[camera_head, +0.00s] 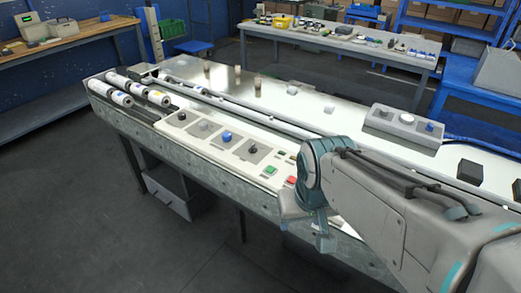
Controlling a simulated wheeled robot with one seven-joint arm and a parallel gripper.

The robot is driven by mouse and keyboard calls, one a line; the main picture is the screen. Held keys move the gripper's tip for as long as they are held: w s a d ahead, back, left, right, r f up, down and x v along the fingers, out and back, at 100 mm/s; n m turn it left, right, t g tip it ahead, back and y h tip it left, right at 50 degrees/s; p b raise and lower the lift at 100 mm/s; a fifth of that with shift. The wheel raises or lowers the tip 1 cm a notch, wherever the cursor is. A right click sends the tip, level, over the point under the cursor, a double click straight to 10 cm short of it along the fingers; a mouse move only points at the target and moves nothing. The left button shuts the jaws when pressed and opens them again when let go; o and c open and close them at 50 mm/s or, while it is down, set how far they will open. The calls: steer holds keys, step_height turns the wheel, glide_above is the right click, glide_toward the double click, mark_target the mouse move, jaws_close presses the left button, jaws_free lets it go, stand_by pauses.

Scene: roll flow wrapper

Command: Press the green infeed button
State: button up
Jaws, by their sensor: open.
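A green button (270,170) sits on the cream control panel (192,142) along the near edge of the machine table. A red button (291,181) is just to its right. The labels are too small to read, so I cannot tell which function each button has. My gripper (323,243) hangs in front of the table's near side, right of and nearer than the two buttons, apart from the green one. It points downward and looks empty. Its jaws are open, though the fingers show only partly. My arm hides the panel's right end.
Panel knobs, including a blue one (226,137), lie left of the buttons. White rollers (120,97) fill the table's left end. A grey box with knobs (404,124) stands on the table behind my arm. Open floor (90,220) lies to the left.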

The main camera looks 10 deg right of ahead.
jaws_close()
stand_by(1.5)
